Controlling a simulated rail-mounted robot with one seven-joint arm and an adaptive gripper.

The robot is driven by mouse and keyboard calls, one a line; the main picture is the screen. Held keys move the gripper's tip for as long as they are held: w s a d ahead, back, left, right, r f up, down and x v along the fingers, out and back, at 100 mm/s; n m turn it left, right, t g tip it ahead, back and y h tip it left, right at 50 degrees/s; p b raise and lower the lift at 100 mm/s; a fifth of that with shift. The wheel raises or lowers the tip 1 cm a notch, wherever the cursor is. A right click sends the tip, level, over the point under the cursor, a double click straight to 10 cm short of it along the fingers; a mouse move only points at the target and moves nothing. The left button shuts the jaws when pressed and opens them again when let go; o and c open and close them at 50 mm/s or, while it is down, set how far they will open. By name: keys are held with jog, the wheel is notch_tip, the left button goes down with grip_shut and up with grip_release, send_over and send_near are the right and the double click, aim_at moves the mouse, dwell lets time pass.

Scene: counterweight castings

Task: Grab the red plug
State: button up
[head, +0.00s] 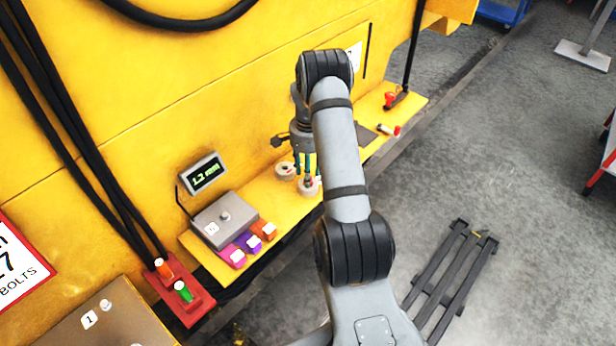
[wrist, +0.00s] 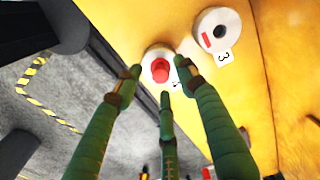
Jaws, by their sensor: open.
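A red plug (wrist: 161,71) stands in a round white holder (wrist: 149,55) on the yellow ledge, seen in the wrist view. My gripper (wrist: 164,86) has three green fingers, spread open and empty. The plug appears just past the fingertips, roughly between the two outer ones, with no clear contact. In the head view my gripper (head: 305,172) points down over the ledge, above the white holder (head: 310,188). The plug is mostly hidden there by the fingers.
A second white holder (wrist: 218,30) with a dark hole and a label 3 stands beside the first. A grey box (head: 224,219) and coloured blocks (head: 253,242) lie left on the ledge (head: 190,242). A red item (head: 389,100) and a white-and-red piece (head: 396,130) lie right.

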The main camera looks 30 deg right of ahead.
notch_tip(320, 180, down, 2)
jog(key=c, duration=0.7)
jog(key=shift+c, duration=0.7)
